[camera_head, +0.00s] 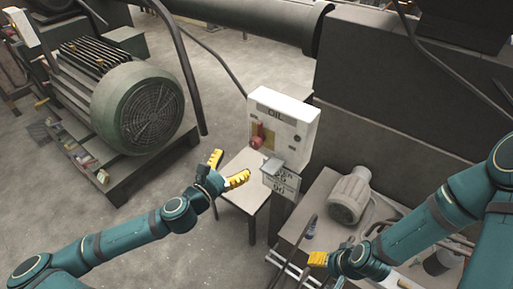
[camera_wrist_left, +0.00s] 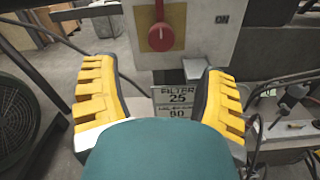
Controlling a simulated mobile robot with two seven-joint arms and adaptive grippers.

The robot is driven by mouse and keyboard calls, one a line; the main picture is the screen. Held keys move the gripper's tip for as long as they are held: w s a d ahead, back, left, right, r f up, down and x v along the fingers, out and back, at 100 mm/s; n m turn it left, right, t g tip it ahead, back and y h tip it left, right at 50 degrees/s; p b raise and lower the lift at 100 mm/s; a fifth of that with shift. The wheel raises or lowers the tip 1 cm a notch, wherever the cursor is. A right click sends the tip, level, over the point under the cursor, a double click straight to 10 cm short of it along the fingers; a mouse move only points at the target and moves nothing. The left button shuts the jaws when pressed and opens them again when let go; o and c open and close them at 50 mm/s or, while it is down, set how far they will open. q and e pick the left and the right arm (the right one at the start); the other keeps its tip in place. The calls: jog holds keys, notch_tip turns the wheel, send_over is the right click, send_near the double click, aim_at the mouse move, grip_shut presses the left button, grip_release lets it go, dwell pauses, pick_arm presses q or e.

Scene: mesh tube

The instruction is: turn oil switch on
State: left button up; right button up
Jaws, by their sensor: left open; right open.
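A white control box (camera_head: 284,122) marked "OIL" stands in the middle of the head view, with a red rotary switch (camera_head: 257,136) on its front. In the left wrist view the red switch (camera_wrist_left: 161,37) is near the top centre, its handle pointing up, and an "ON" label shows on the box to its right. My left gripper (camera_head: 231,169) is open and empty, in front of and a little below the box, apart from the switch. Its yellow fingers (camera_wrist_left: 157,90) spread below the switch in the wrist view. My right gripper (camera_head: 317,259) is low at the right, away from the box; its fingers are partly hidden.
A sign reading "FILTER 25" (camera_wrist_left: 178,97) hangs below the box. A large green motor (camera_head: 138,105) stands at the left. A small grey motor (camera_head: 350,195) sits on a bench at the right. A small table (camera_head: 240,185) stands under the box. Open floor lies between.

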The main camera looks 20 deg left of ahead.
aim_at(253, 145)
pick_arm(q)
jog(key=b+x, duration=0.6)
jog(key=x, duration=0.4)
jog(key=shift+w+d+b, duration=0.2)
jog(key=shift+w+b, duration=0.05)
jog(key=shift+b, duration=0.1)
jog(key=c, duration=1.2)
